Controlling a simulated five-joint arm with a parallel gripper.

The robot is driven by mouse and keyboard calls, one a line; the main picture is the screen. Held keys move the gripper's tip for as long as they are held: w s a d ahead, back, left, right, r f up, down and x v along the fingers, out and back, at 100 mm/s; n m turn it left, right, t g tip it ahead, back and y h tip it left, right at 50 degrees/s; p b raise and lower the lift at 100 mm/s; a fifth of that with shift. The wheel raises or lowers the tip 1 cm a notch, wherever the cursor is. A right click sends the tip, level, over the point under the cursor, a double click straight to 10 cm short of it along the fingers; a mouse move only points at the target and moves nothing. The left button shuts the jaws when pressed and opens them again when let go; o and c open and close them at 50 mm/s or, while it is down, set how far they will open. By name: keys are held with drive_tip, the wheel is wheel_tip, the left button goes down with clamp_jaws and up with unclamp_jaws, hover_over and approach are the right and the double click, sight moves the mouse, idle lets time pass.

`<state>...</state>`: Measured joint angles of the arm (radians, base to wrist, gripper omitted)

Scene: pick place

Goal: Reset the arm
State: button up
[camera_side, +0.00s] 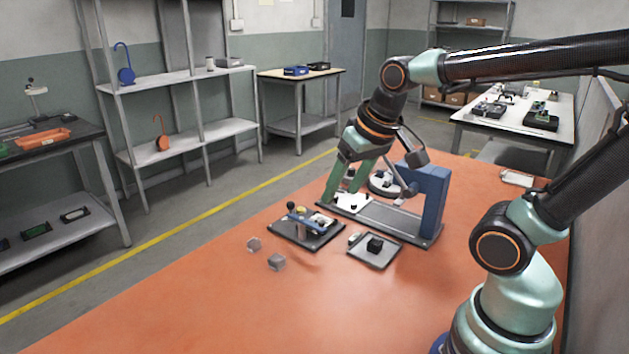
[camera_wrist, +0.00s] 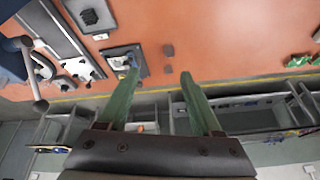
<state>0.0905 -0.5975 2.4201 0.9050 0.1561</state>
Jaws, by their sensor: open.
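My gripper (camera_side: 352,180) is in the air over the far part of the orange table (camera_side: 200,310), just in front of a blue upright fixture (camera_side: 430,195) on a grey base plate. Its two green fingers are spread apart in the wrist view (camera_wrist: 157,88), with nothing visible between them. In the side view, the fingers partly cover a white plate (camera_side: 351,203) with dark parts on it. I cannot tell how far above that plate the fingertips are.
A dark tray (camera_side: 285,232) with a blue-handled piece and a smaller tray (camera_side: 383,254) with a black block stand before the fixture. Two small grey cubes (camera_side: 276,262) lie to their left. A round dark dish (camera_side: 384,185) is behind the gripper. The table's near left is clear.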

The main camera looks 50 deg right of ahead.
drive_tip(key=a+n, duration=0.1)
drive_tip(key=s+a+n, duration=0.1)
drive_tip(key=shift+s+a+r+n+t, duration=0.2)
drive_tip(key=shift+a+r+n+t, duration=0.15)
drive_tip(key=shift+a+n+t, duration=0.05)
drive_tip(key=o, duration=0.4)
drive_tip(key=shift+c, duration=0.2)
drive_tip(key=shift+o, duration=0.9)
drive_tip(key=shift+w+r, duration=0.15)
drive_tip(key=shift+w, duration=0.05)
drive_tip(key=w+d+f+m+g, duration=0.1)
drive_tip(key=w+f+m+g, duration=0.25)
drive_tip(key=w+m, duration=0.55)
drive_tip(key=w+d+f+m+g, duration=0.15)
drive_tip(key=w+f+m, duration=0.25)
drive_tip(key=w+m, duration=0.5)
drive_tip(key=shift+g, duration=0.3)
drive_tip(key=f, duration=0.9)
drive_tip(key=shift+a+f, duration=0.2)
drive_tip(key=shift+a, duration=0.15)
